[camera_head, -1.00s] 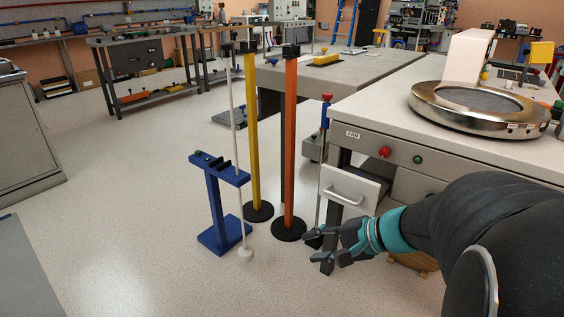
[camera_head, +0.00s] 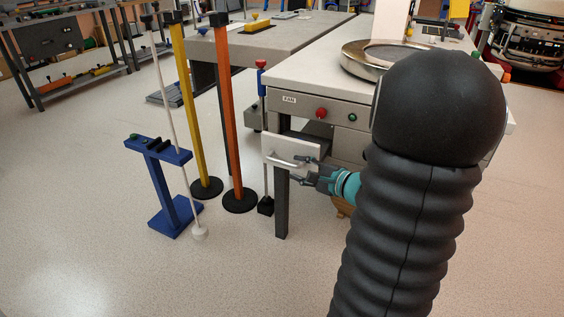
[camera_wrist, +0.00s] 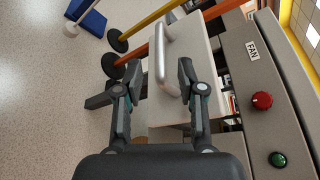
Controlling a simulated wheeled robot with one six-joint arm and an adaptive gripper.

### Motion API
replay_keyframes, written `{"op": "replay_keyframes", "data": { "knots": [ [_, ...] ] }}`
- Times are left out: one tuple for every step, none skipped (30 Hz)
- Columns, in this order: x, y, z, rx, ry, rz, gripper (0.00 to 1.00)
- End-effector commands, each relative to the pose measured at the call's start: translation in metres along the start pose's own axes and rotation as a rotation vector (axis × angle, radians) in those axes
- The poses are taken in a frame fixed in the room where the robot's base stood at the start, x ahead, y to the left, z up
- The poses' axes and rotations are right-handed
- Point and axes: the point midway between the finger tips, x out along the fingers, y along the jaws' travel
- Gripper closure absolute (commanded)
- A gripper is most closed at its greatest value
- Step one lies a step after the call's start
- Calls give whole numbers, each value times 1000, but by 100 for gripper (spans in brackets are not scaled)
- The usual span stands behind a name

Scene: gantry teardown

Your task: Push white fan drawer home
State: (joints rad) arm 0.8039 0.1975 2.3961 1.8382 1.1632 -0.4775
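The white fan drawer (camera_head: 305,149) stands out from the bench front below the FAN label (camera_head: 289,99), with a dark gap above it. Its metal bar handle (camera_head: 282,162) is on its front face. In the wrist view, the handle (camera_wrist: 160,58) and the white drawer front (camera_wrist: 190,42) lie just ahead of the fingers. My gripper (camera_head: 297,171) is at the right part of the drawer front, close to the handle. In the wrist view my gripper (camera_wrist: 159,70) is open, with its fingers spread to either side of the handle's near end. I cannot tell whether they touch.
A red knob (camera_head: 321,113) and a green button (camera_head: 352,117) sit on the panel above. Orange (camera_head: 232,120) and yellow (camera_head: 188,110) posts and a blue stand (camera_head: 161,185) are left of the drawer. Floor in front is clear.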

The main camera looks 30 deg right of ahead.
Motion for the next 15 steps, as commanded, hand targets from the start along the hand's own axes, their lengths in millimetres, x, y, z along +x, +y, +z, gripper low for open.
{"op": "replay_keyframes", "data": {
  "knots": [
    [10, 0, 1, -1, -4, 3, 61],
    [16, 1, 1, 0, -4, 4, 61],
    [23, 1, 2, 1, -4, 4, 61],
    [28, 0, 2, 1, -4, 4, 61],
    [34, 0, 1, 0, -3, 3, 61],
    [40, 1, 1, 0, -3, 4, 61],
    [45, 1, 1, 0, -3, 3, 61],
    [49, 1, 2, 0, -3, 3, 61],
    [54, 0, 1, 0, -3, 3, 61],
    [57, 0, 1, 0, -3, 2, 61],
    [60, 0, 1, 0, -2, 2, 61],
    [64, 0, 1, 0, -2, 3, 61],
    [66, 0, 1, 0, -1, 2, 61],
    [68, 0, 1, 0, -1, 2, 61],
    [70, 0, 1, 0, -1, 2, 61]
  ]
}}
